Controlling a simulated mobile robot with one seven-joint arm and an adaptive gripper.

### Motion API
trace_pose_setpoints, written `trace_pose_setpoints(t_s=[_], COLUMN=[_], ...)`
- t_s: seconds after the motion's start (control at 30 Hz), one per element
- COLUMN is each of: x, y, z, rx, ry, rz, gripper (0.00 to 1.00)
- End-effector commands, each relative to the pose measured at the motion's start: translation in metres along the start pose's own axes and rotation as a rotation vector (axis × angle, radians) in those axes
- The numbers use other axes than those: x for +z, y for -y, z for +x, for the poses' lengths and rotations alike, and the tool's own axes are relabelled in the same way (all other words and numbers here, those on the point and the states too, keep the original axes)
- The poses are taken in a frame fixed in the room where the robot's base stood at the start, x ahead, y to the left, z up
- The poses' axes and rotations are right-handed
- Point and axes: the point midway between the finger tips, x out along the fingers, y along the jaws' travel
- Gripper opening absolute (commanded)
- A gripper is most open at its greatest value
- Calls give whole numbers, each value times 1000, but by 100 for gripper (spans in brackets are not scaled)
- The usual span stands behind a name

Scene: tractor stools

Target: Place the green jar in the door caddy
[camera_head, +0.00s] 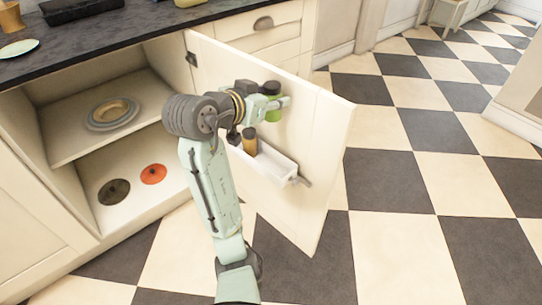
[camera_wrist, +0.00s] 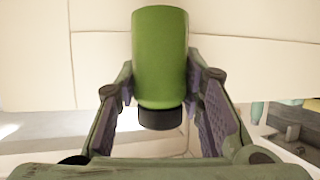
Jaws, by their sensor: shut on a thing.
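The green jar (camera_head: 273,114) has a dark lid and is held upright above the open cabinet door's inner side. It also shows large in the wrist view (camera_wrist: 160,55), with its dark end toward the camera's lower side. My gripper (camera_head: 272,103) is shut on the jar, one padded finger on each side of it. The white door caddy (camera_head: 272,170) is fixed to the inside of the door, below the gripper. A brown jar with a dark lid (camera_head: 249,146) stands in the caddy's left part. The caddy's right part looks empty.
The cabinet door (camera_head: 322,150) stands wide open over the checkered floor. Inside the cabinet, a shelf (camera_head: 70,142) holds stacked plates (camera_head: 112,114); a dark disc (camera_head: 114,192) and an orange disc (camera_head: 153,174) lie below. A dark countertop (camera_head: 120,40) runs above.

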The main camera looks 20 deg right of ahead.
Motion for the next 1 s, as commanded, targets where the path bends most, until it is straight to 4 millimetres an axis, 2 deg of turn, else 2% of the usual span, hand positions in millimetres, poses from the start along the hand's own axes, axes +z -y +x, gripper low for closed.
trace_pose_setpoints(t_s=[0.03,0.4,0.53,0.77,1.0], x=[17,107,127,142,171], y=[-1,-1,-1,0,0], z=[7,44,53,59,70], rx=[3,1,1,0,-1], ry=[4,4,2,1,2], rz=[-5,-5,-2,-1,-2], gripper=[6,6,6,6,6])
